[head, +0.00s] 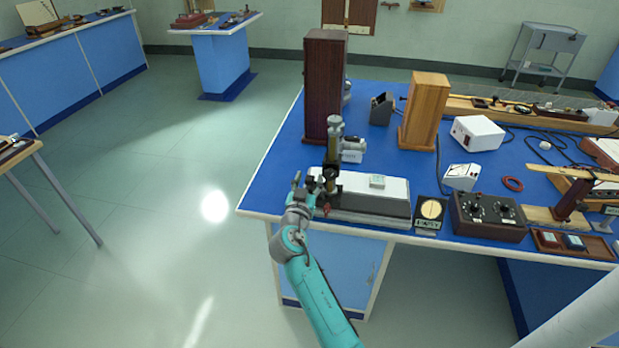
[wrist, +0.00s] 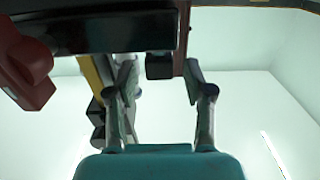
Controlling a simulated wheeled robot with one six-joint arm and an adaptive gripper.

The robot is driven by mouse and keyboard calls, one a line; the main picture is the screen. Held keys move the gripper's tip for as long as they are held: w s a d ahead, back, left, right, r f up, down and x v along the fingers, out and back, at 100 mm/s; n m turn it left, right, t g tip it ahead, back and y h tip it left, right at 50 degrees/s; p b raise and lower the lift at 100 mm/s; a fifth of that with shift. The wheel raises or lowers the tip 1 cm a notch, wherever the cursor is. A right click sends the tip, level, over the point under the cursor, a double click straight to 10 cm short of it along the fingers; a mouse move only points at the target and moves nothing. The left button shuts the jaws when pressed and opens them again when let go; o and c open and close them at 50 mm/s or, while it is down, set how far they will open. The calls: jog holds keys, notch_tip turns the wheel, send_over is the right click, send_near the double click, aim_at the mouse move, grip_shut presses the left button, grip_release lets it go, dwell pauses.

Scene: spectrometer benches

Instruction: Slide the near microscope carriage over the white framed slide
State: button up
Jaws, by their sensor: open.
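The near microscope carriage (head: 331,165), a dark stand with a grey tube, stands upright at the left part of a long white-topped base (head: 396,190) near the table's front edge. A small pale green-white slide (head: 377,181) lies on the base to the right of the carriage, apart from it. My gripper (head: 306,184) is open at the carriage's left side; I cannot tell whether it touches. In the wrist view, my gripper's two fingers (wrist: 158,78) are spread, with a small dark block (wrist: 159,66) just beyond and between them. A dark red part (wrist: 30,80) shows at upper left.
A tall dark wooden box (head: 323,85) stands behind the carriage, and a lighter wooden box (head: 424,110) behind right. A round dial (head: 431,209) and a dark control box (head: 487,214) stand right of the base.

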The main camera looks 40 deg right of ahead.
jog(key=shift+x, duration=0.8)
jog(key=shift+c, duration=0.2)
grip_shut()
jog(key=s+d, duration=0.2)
jog(key=s, duration=0.1)
jog(key=s+d, duration=0.3)
jog(key=s, duration=0.1)
jog(key=s+d, duration=0.3)
jog(key=s, duration=0.1)
jog(key=shift+d, duration=0.25)
jog(key=shift+o, duration=0.2)
grip_release()
jog(key=v, duration=1.2)
